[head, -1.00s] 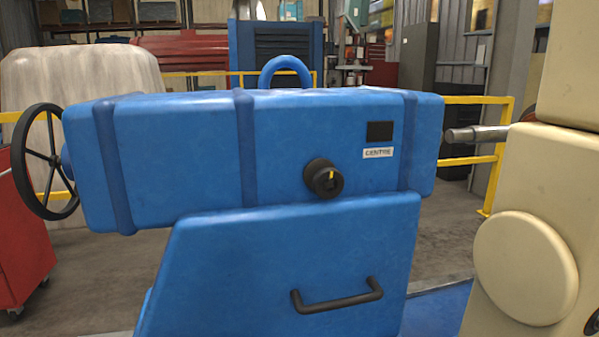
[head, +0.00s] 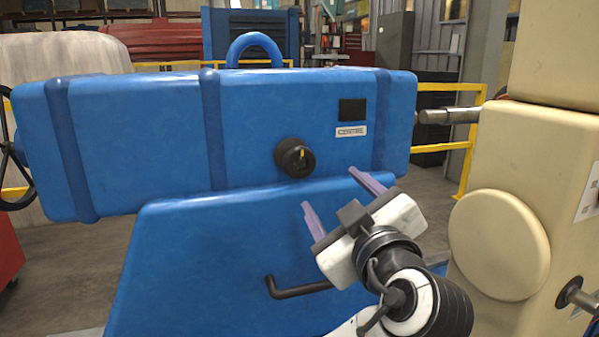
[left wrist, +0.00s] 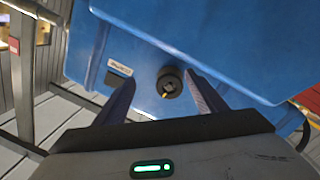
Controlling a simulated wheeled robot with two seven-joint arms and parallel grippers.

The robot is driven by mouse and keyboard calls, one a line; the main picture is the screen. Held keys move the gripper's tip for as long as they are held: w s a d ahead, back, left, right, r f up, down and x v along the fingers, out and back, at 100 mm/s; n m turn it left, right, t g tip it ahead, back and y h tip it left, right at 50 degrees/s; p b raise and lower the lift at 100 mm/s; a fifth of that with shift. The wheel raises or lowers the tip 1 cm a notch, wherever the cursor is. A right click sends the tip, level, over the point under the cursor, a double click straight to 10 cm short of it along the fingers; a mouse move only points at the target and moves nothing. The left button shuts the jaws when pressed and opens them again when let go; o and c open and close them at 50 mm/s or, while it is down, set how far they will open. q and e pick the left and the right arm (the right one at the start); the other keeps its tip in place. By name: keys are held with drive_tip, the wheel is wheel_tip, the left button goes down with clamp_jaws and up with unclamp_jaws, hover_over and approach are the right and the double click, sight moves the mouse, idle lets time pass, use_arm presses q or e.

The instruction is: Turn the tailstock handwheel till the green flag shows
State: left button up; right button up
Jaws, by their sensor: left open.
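The blue tailstock (head: 130,140) spans the head view. Its black spoked handwheel (head: 8,160) is cut off by the left edge. On the front are a dark square window (head: 352,110) above a CENTRE label (head: 351,131), and a black knob (head: 295,157) with a yellow mark. No green shows in the window. My left gripper (head: 331,189) is open and empty, below and to the right of the knob. In the left wrist view the knob (left wrist: 169,82) appears between the fingertips (left wrist: 159,77), apart from them.
A black bar handle (head: 300,290) is on the blue base, partly behind my left gripper. A cream machine housing (head: 545,160) stands at the right, with a metal spindle (head: 448,116) near the tailstock. Yellow railing (head: 478,100) runs behind.

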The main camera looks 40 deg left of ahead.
sight(301, 163)
use_arm(q)
drive_tip(key=a+r+n, duration=0.1)
drive_tip(key=a, duration=0.2)
drive_tip(key=w+a+r+n+g+p, duration=0.1)
drive_tip(key=a, duration=0.2)
drive_tip(key=a+r+n+y+p, duration=0.1)
drive_tip(key=a, duration=0.1)
drive_tip(key=shift+w+a, duration=0.15)
drive_tip(key=shift+a, duration=0.25)
drive_tip(key=shift+w+a+f, duration=0.15)
drive_tip(key=shift+w+a, duration=0.2)
drive_tip(key=shift+a, duration=0.2)
